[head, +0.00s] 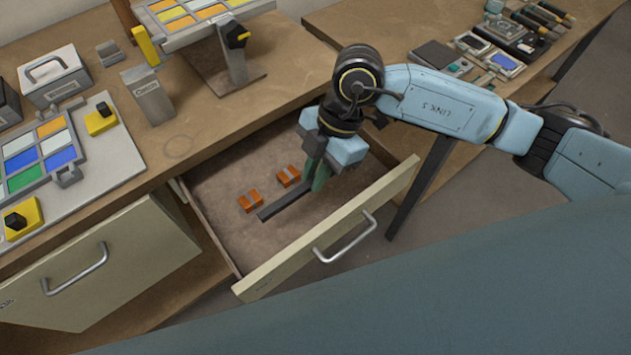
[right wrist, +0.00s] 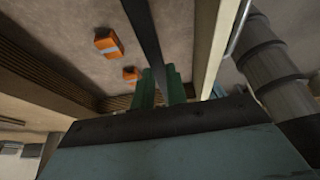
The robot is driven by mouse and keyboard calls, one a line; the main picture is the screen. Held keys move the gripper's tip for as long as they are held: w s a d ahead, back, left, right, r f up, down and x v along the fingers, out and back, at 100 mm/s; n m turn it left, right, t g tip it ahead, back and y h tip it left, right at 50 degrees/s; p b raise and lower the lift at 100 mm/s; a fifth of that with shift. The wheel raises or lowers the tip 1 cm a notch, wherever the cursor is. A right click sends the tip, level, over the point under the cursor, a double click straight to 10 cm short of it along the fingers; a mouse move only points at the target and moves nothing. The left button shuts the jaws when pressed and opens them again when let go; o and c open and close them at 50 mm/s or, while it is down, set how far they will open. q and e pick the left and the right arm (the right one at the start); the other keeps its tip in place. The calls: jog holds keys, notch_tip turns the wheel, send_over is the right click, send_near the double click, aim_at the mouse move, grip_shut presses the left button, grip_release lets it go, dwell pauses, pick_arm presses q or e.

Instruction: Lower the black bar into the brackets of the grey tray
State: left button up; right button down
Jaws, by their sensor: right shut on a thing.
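My right gripper (head: 317,178) reaches down into the open drawer, its green fingers shut on a long black bar (head: 284,203). The bar slants to the lower left from the fingers, beside two orange notched brackets (head: 250,201) (head: 288,176) and apart from them. Whether it touches the drawer floor cannot be told. In the right wrist view the bar (right wrist: 143,30) runs away from the fingers (right wrist: 160,88), with the orange brackets (right wrist: 108,43) to its left. A grey tray (head: 40,155) with coloured panes lies on the bench at left. My left gripper is not in view.
The drawer front (head: 330,232) with its handle stands close to my right gripper. A grey board (head: 105,145) bears yellow blocks with black tops. A raised pane rack (head: 200,22) stands at the back. Devices and tools (head: 490,50) lie at the upper right.

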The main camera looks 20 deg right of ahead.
jog(key=shift+r, duration=1.15)
pick_arm(q)
jog(key=shift+w+d+r, duration=0.1)
jog(key=shift+d+r, duration=0.1)
jog(key=shift+d, duration=0.15)
jog(key=shift+a, duration=0.1)
